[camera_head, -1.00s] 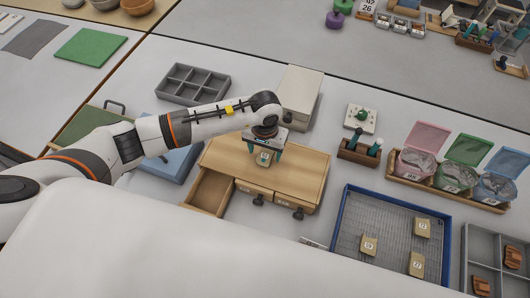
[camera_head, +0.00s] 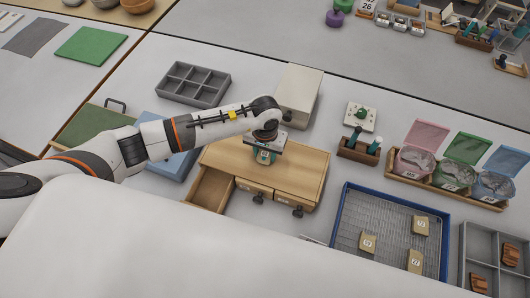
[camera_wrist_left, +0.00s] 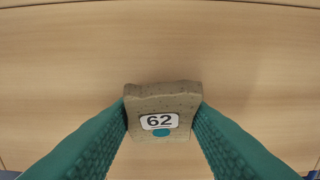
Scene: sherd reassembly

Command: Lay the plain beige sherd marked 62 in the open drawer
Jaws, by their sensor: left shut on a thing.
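The plain beige sherd marked 62 (camera_wrist_left: 163,103) is between the teal fingers of my left gripper (camera_wrist_left: 163,118) in the left wrist view. It has a white label and a teal dot. In the head view my left gripper (camera_head: 265,157) is over the top of the wooden drawer cabinet (camera_head: 300,172), shut on the sherd, which is mostly hidden there by the wrist. The open drawer (camera_head: 211,189) sticks out of the cabinet's front at the left, below and left of the gripper. Its visible floor is bare. My right gripper is not in view.
A blue tray (camera_head: 344,212) with a mesh floor holds beige sherds at the right. A cream box (camera_head: 300,92) stands behind the cabinet, and a wooden tool block (camera_head: 358,151) stands right of it. A blue pad (camera_head: 178,164) lies left under my arm.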

